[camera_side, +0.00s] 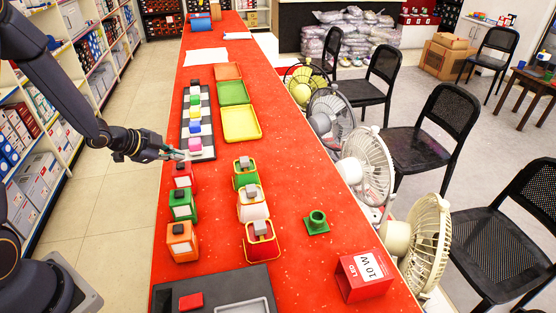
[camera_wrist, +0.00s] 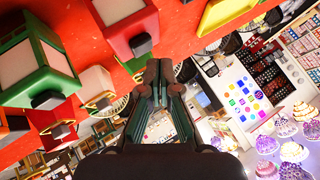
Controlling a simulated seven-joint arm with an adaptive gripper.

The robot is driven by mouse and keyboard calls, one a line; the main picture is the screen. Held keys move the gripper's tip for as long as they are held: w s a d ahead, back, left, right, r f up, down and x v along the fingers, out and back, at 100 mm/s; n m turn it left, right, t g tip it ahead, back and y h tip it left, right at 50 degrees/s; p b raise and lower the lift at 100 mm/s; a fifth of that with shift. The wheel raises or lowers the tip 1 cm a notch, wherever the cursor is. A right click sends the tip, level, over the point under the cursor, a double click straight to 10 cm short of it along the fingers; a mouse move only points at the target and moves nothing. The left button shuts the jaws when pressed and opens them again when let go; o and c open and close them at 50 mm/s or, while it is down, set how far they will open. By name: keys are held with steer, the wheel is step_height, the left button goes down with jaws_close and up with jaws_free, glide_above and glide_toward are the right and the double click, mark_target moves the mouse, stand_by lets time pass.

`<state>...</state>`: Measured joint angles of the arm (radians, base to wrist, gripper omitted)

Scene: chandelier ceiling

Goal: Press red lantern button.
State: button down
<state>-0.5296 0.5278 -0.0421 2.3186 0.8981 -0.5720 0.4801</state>
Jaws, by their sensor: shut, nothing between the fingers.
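A red lantern (camera_side: 183,177) with pale panels and a dark button (camera_side: 181,166) on top stands at the table's left edge, farthest back in its row. It also shows in the wrist view (camera_wrist: 122,14), its dark button (camera_wrist: 140,43) just above my fingertips in the picture. My gripper (camera_side: 186,155) is shut and empty, just behind and above this lantern in the side view; its fingers also show in the wrist view (camera_wrist: 160,72). I cannot tell whether they touch the button. A second red lantern (camera_side: 261,250) with a grey top stands in the right-hand row.
A board with coloured blocks (camera_side: 209,140) lies behind my gripper. Trays (camera_side: 240,124), fans (camera_side: 365,166) and a red box (camera_side: 362,277) are to the right.

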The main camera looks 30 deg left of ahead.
steer(key=shift+r, duration=2.95)
step_height(320, 180, up, 9)
steer(key=m+t, duration=0.2)
glide_above(179, 166)
steer(key=w+d, duration=0.2)
steer(key=d, duration=0.3)
steer(key=s+d+r+n+t+y, duration=0.1)
steer(key=s+r+n+y, duration=0.15)
steer(key=r, duration=0.35)
steer(key=s+d+r+n+y, duration=0.1)
steer(key=s+r+n, duration=0.25)
steer(key=r, duration=0.25)
steer(key=s+d+f+n+g+h, duration=0.1)
steer(key=s+d+f+n+g, duration=0.1)
steer(key=s, duration=0.7)
steer(key=s+d+f+n+g+h, duration=0.1)
steer(key=s+f+n+g, duration=0.3)
steer(key=s, duration=0.4)
steer(key=shift+s+d+f+n, duration=0.4)
steer(key=shift+d, duration=0.4)
